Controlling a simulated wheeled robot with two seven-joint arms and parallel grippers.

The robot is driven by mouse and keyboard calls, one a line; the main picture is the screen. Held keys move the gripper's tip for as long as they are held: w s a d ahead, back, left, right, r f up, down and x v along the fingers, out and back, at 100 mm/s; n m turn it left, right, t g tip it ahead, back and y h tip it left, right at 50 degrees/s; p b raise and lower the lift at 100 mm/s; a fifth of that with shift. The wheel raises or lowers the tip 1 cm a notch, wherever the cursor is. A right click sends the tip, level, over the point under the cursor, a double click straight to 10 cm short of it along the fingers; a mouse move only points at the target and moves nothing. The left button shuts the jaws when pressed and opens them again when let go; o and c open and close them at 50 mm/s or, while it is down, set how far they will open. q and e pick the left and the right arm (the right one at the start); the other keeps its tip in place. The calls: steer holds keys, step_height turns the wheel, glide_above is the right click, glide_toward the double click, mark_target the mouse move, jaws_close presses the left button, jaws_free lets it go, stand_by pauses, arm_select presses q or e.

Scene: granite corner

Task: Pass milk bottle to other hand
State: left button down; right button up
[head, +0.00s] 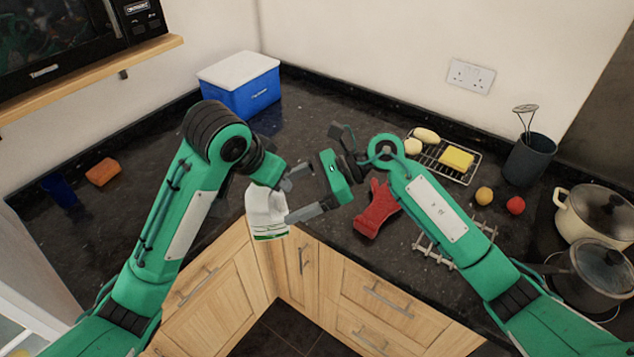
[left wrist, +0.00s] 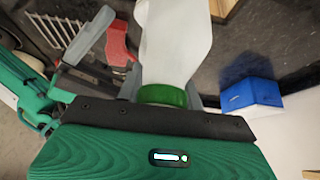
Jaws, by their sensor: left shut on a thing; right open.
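The milk bottle (head: 265,212) is white with green lines near its base. It hangs roughly upright in the air in front of the corner counter. My left gripper (head: 264,180) is shut on its upper end, which is partly hidden in the head view. In the left wrist view the white bottle (left wrist: 172,45) reaches away from my left gripper (left wrist: 166,92), with its green cap close to the jaws. My right gripper (head: 289,201) is open and empty, its fingers pointing left at the bottle's right side. I cannot tell whether they touch it.
A blue cooler box (head: 247,90) stands in the back corner. A red oven glove (head: 377,210), wire rack (head: 470,172) with food, metal trivet (head: 455,240) and pots (head: 600,225) lie to the right. An orange sponge (head: 103,171) and blue cup (head: 60,190) are left. A microwave shelf overhangs upper left.

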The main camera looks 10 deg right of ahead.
mark_target(274, 204)
steer(key=shift+x, duration=2.25)
steer(key=c, duration=1.4)
arm_select(q)
steer(key=c, duration=0.8)
jaws_free()
steer(key=shift+c, duration=0.2)
arm_select(e)
steer(key=shift+r, duration=0.1)
steer(key=shift+c, duration=0.3)
arm_select(q)
steer(key=shift+d, duration=0.1)
steer(key=shift+s+r, duration=0.1)
